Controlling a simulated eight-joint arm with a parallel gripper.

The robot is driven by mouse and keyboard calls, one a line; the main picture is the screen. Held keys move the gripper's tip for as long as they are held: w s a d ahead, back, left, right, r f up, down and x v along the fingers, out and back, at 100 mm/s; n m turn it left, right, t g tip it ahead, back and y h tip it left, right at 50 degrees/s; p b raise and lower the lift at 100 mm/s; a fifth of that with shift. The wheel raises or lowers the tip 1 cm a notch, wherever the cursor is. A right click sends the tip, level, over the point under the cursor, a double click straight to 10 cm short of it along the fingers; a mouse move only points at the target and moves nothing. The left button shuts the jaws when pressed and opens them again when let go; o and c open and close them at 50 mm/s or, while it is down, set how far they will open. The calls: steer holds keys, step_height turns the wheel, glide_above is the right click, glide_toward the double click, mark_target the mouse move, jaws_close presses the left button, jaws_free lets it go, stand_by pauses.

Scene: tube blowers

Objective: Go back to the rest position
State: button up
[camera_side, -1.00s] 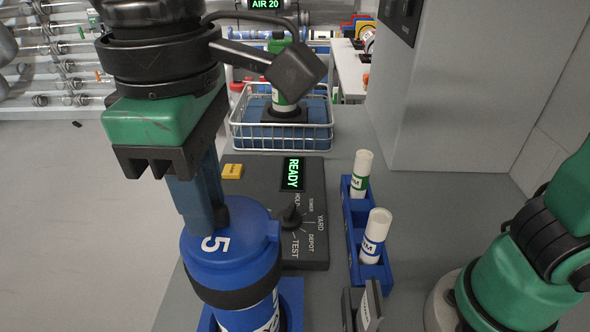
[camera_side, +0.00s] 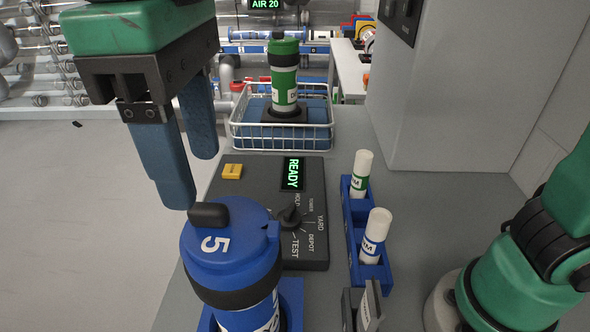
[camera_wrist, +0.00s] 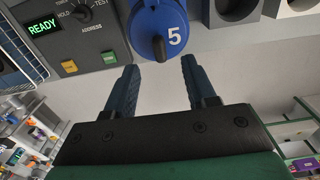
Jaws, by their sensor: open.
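My gripper (camera_side: 196,180) is open and empty in the side view, its two blue fingers hanging just above and left of the blue canister marked 5 (camera_side: 228,240). The canister stands upright in a blue holder (camera_side: 292,297), and its black lid knob (camera_side: 208,215) shows clear of the fingers. In the wrist view both fingers of my gripper (camera_wrist: 158,68) are spread apart, with the blue lid (camera_wrist: 160,28) beyond them.
A dark control panel (camera_side: 255,180) reads READY, with a yellow button and a dial. White tubes (camera_side: 376,232) stand in a blue rack (camera_side: 357,248). A green canister (camera_side: 285,85) stands in a wire basket (camera_side: 243,138). A grey cabinet (camera_side: 450,90) rises at right.

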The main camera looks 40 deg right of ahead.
steer(key=shift+r, duration=0.85)
steer(key=w+d+f+m+t, duration=0.2)
steer(key=d+f+m+t, duration=0.1)
steer(key=d+f, duration=0.5)
steer(key=w+d+f+m+t, duration=0.3)
steer(key=d+f, duration=0.5)
steer(key=d, duration=0.7)
steer(key=m+t, duration=0.1)
steer(key=m, duration=0.1)
steer(key=shift+d+m, duration=0.3)
steer(key=shift+m, duration=0.1)
